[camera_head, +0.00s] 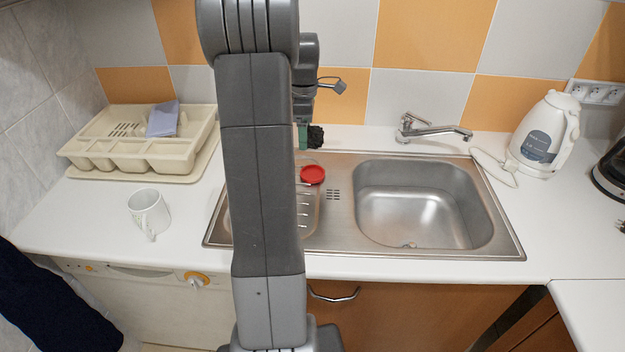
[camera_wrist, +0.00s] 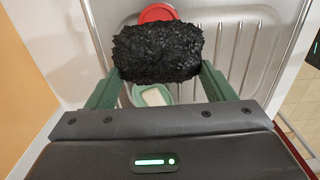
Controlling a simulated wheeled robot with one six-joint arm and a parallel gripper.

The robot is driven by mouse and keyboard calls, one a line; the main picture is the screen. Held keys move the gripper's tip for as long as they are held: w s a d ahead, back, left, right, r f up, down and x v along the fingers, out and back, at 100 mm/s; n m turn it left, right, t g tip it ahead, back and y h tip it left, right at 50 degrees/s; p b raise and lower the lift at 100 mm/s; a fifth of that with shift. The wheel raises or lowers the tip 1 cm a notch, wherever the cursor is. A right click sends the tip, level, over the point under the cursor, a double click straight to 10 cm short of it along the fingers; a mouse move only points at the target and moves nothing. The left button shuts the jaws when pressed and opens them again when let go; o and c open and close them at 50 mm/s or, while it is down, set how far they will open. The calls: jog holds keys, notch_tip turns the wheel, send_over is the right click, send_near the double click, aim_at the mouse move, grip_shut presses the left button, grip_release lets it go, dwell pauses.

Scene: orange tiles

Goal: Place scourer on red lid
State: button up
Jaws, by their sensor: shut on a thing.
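The scourer (camera_wrist: 157,52) is a black, rough pad. My gripper (camera_wrist: 158,75) is shut on it, with a green finger on each side in the wrist view. In the head view the scourer (camera_head: 316,136) shows as a dark lump beside the green fingers of my gripper (camera_head: 303,137), above the back of the sink unit. The red lid (camera_head: 313,175) lies on the drainboard, below and in front of the scourer in the picture. In the wrist view the red lid (camera_wrist: 158,13) shows just past the scourer, which hides part of it.
A greenish dish with a pale block (camera_wrist: 153,95) sits below my gripper. The steel sink (camera_head: 425,205) and tap (camera_head: 430,130) are to the right. A cream rack (camera_head: 150,150) and white mug (camera_head: 149,213) are left. A white kettle (camera_head: 545,135) stands far right.

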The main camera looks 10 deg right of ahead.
aim_at(305, 171)
notch_tip(305, 171, down, 11)
jog(key=shift+r+p, duration=0.2)
jog(key=shift+p, duration=0.3)
jog(key=shift+f, duration=0.2)
jog(key=o, duration=1)
jog(key=shift+c, duration=0.2)
jog(key=shift+r, duration=0.1)
notch_tip(305, 171, up, 12)
jog(key=shift+r+b, duration=0.1)
jog(key=shift+b, duration=0.3)
